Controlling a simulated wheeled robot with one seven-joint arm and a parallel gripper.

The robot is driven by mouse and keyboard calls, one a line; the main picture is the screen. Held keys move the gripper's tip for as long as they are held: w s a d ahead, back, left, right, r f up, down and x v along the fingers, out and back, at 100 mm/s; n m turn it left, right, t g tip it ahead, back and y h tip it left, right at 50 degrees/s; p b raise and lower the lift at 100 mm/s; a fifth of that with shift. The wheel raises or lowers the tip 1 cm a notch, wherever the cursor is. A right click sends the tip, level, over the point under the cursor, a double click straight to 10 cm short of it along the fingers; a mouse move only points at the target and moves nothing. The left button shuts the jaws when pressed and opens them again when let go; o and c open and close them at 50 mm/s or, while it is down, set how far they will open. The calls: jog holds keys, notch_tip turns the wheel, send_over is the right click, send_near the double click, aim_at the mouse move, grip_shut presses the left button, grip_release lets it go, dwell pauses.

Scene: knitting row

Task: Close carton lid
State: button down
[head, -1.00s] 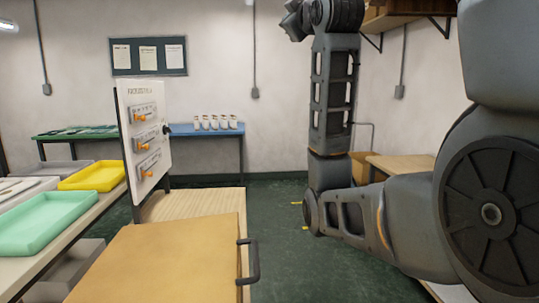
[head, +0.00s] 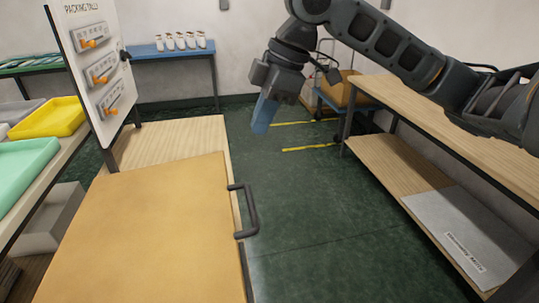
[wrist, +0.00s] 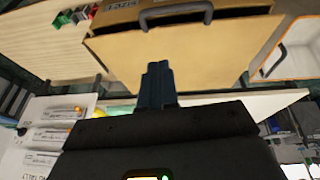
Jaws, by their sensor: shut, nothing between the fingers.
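The lid is a wide tan panel (head: 140,235) in the lower left of the head view, with a dark handle (head: 243,210) at its right edge. In the wrist view the panel (wrist: 190,55) shows with the handle (wrist: 175,10) above my fingers. A brown printed carton side (wrist: 120,14) lies beyond a dark gap along the panel's edge, so the lid looks raised from it. My gripper (head: 265,114) hangs fingers down to the right of and beyond the handle, apart from it. Its fingers (wrist: 157,85) are shut and empty. The carton's inside is hidden.
A tally board (head: 92,75) with orange sliders stands behind the lid. Yellow (head: 48,117) and mint (head: 30,172) trays lie left. A wooden bench (head: 440,115) runs along the right, with a cart (head: 345,108) behind. Green floor (head: 310,215) between is clear.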

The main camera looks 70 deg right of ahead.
aim_at(249, 201)
jog(key=shift+g, duration=0.4)
jog(key=s+x, duration=0.1)
jog(key=x, duration=0.9)
jog(key=s+p+x, duration=0.1)
jog(key=x, duration=0.4)
jog(key=shift+s+f, duration=0.3)
jog(key=shift+s, duration=0.1)
notch_tip(249, 201, down, 6)
jog(key=t+y+b, duration=0.1)
jog(key=b, duration=0.6)
jog(key=shift+s+d, duration=0.2)
jog(key=shift+s, duration=0.25)
jog(key=shift+f, duration=0.25)
jog(key=shift+r, duration=0.1)
